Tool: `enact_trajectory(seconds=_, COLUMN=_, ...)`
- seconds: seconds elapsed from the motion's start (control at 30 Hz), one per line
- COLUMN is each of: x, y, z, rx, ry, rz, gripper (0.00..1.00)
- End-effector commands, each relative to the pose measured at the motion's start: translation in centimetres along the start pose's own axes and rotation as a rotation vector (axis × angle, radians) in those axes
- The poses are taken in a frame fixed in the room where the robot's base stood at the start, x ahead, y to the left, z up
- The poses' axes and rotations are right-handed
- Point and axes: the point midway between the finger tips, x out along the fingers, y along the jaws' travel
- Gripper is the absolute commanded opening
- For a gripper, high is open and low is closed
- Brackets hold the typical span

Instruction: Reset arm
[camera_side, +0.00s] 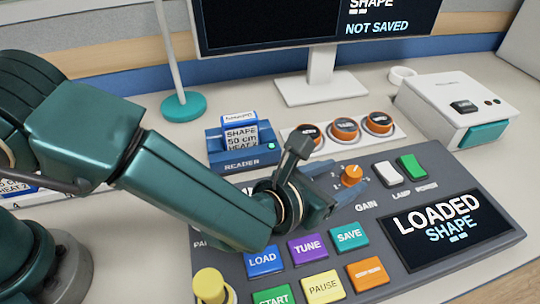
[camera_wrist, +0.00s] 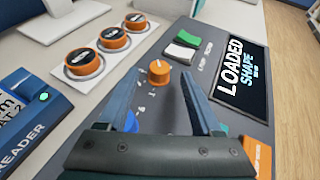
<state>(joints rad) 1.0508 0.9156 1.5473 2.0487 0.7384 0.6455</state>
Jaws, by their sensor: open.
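My gripper (camera_wrist: 158,105) is open and empty. It hangs over the dark grey control panel, near the orange gain knob (camera_wrist: 159,72). In the side view its fingers reach toward the left of the same knob (camera_side: 351,175); I cannot tell whether they touch it. In the wrist view the knob shows beyond and between the two fingers. The panel screen (camera_side: 448,225) reads "LOADED SHAPE". The arm hides part of the panel's left side.
A blue reader (camera_side: 243,150) holds a card marked "SHAPE 50 cm HEAT 2". Three orange-rimmed round pieces (camera_side: 345,129) sit on a white strip. A monitor (camera_side: 310,25) reads "NOT SAVED". LOAD (camera_side: 262,261), TUNE (camera_side: 308,248) and SAVE (camera_side: 349,236) buttons line the panel. A white box (camera_side: 458,108) stands right.

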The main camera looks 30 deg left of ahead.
Motion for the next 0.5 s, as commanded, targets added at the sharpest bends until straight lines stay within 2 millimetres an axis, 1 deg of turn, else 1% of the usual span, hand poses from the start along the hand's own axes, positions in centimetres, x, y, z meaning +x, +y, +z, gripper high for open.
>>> enact_trajectory(seconds=0.07, x=0.1, y=0.1, z=0.0, rx=-0.001, ry=0.0, rz=0.003, gripper=0.67)
enact_trajectory(seconds=0.13, x=0.3, y=0.9, z=0.5, rx=-0.012, ry=-0.006, rz=0.018, gripper=0.67)
enact_trajectory(seconds=0.17, x=0.4, y=1.4, z=1.1, rx=-0.023, ry=-0.015, rz=0.026, gripper=0.67)
enact_trajectory(seconds=0.27, x=0.5, y=3.8, z=4.6, rx=-0.084, ry=-0.068, rz=0.068, gripper=0.67)
enact_trajectory(seconds=0.3, x=0.2, y=5.6, z=6.4, rx=-0.124, ry=-0.092, rz=0.1, gripper=0.67)
enact_trajectory(seconds=0.37, x=-0.6, y=9.1, z=8.9, rx=-0.21, ry=-0.125, rz=0.167, gripper=0.67)
enact_trajectory(seconds=0.4, x=-1.5, y=11.6, z=10.3, rx=-0.28, ry=-0.143, rz=0.218, gripper=0.67)
enact_trajectory(seconds=0.47, x=-3.0, y=15.1, z=11.8, rx=-0.395, ry=-0.166, rz=0.295, gripper=0.67)
enact_trajectory(seconds=0.5, x=-4.3, y=17.4, z=12.4, rx=-0.479, ry=-0.18, rz=0.347, gripper=0.67)
